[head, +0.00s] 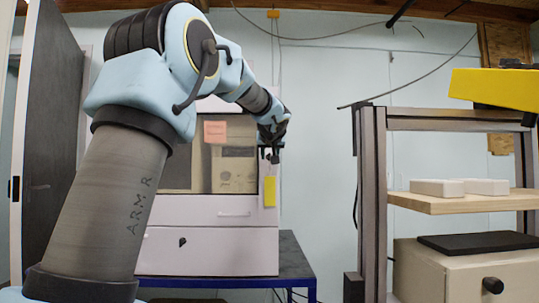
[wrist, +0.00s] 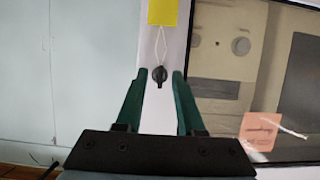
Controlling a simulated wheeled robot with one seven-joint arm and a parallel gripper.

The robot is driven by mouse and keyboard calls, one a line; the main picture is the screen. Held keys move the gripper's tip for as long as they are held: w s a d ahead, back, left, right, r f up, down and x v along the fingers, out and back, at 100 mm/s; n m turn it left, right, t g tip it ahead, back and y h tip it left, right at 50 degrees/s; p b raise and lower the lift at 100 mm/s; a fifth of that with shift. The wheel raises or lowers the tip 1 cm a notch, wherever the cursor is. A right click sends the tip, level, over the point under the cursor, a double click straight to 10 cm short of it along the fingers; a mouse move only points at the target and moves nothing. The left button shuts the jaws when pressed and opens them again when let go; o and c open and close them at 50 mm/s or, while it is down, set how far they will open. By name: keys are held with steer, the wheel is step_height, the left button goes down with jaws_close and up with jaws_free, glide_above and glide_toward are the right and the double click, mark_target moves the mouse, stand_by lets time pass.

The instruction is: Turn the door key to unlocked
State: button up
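The dark door key (wrist: 160,76) sits in the white frame strip at the right edge of the cabinet (head: 212,210). A yellow tag (head: 269,191) hangs from it on a white string; the tag also shows at the top of the wrist view (wrist: 163,12), which is upside down. My gripper (head: 270,154) is at the key. In the wrist view its green fingers (wrist: 160,74) are open, one on each side of the key, with a gap on both sides. The head view does not show the key clearly behind my gripper.
The cabinet's glazed door (head: 230,168) bears a pink note (head: 215,132). The cabinet stands on a blue table (head: 297,265). A shelf rack (head: 372,200) with white blocks (head: 460,187) stands at the right. The wall space between cabinet and rack is clear.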

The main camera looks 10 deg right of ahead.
jaws_close()
stand_by(0.4)
steer(key=shift+b, duration=0.35)
steer(key=shift+s+d+f+m+t+y+b, duration=0.15)
steer(key=shift+m+t+y+b, duration=0.75)
steer(key=shift+m+b, duration=1.2)
steer(key=shift+w+d+f+m+t+y+b, duration=0.15)
steer(key=shift+m+t+y+b, duration=0.35)
steer(key=shift+m+y+b, duration=1.2)
steer(key=shift+s+d+f+m+t+y+b, duration=0.15)
steer(key=shift+m+t+y+b, duration=0.5)
steer(key=shift+m+b, duration=1.85)
steer(key=shift+m+p, duration=0.35)
steer(key=shift+m, duration=0.15)
